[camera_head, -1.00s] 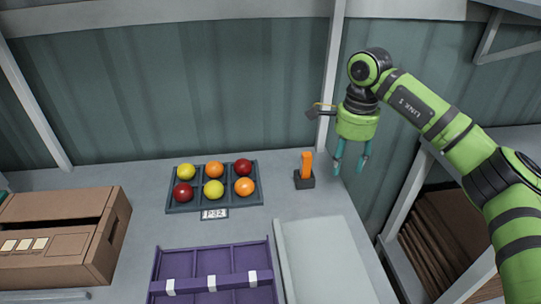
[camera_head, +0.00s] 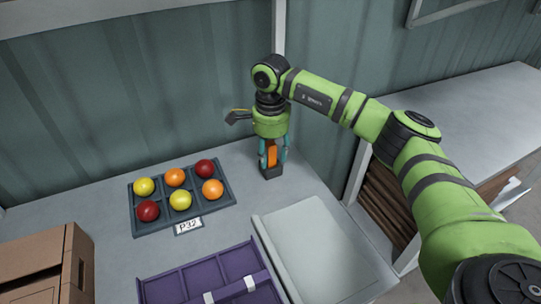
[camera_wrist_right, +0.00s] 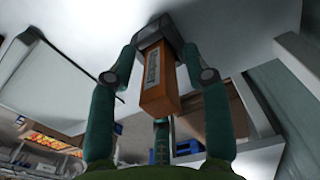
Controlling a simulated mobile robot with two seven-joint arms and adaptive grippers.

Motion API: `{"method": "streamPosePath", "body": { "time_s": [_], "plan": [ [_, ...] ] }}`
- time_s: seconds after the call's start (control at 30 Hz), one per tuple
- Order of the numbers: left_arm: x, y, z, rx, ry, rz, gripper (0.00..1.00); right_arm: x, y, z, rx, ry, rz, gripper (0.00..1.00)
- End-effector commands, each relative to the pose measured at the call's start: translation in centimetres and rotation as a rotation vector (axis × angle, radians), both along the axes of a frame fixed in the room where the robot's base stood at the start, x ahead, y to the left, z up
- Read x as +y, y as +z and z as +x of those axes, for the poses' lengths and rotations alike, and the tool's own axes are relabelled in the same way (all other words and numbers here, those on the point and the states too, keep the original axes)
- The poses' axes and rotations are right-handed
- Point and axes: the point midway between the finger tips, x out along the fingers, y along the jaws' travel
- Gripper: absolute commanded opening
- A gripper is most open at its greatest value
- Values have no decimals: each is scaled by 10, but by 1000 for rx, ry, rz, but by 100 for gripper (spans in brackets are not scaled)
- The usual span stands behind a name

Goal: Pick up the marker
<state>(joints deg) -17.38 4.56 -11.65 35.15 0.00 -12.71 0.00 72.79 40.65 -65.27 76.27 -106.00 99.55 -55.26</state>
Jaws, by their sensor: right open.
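The orange marker (camera_head: 272,157) stands upright in a small dark holder (camera_head: 272,173) at the back right of the table. My right gripper (camera_head: 272,151) points down over it, open, with its teal fingers on either side of the marker. In the right wrist view the orange marker (camera_wrist_right: 158,86), with dark lettering on one face, lies between the open fingers, and the grey holder (camera_wrist_right: 152,33) is beyond. Gaps show on both sides, so the fingers look apart from it. My left gripper is not in view.
A dark tray (camera_head: 136,222) of red, yellow and orange tomatoes, with a label (camera_head: 189,226), lies to the left. A purple divided tray (camera_head: 185,270) and a pale grey lidded box (camera_head: 310,245) stand in front. A cardboard box (camera_head: 82,262) is at front left. The wall is close behind.

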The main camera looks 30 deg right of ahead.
Motion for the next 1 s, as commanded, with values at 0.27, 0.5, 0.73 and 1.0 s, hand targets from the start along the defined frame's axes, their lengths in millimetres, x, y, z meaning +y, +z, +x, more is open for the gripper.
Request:
{"method": "streamPosePath", "body": {
  "time_s": [0.27,0.5,0.73,1.0],
  "plan": [
    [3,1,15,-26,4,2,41,0,0,0,-1,0,0,13],
    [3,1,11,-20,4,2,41,0,0,0,0,0,0,45],
    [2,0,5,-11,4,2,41,0,0,0,0,0,0,49],
    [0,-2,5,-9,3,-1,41,0,12,1,-4,0,3,49]
  ]
}}
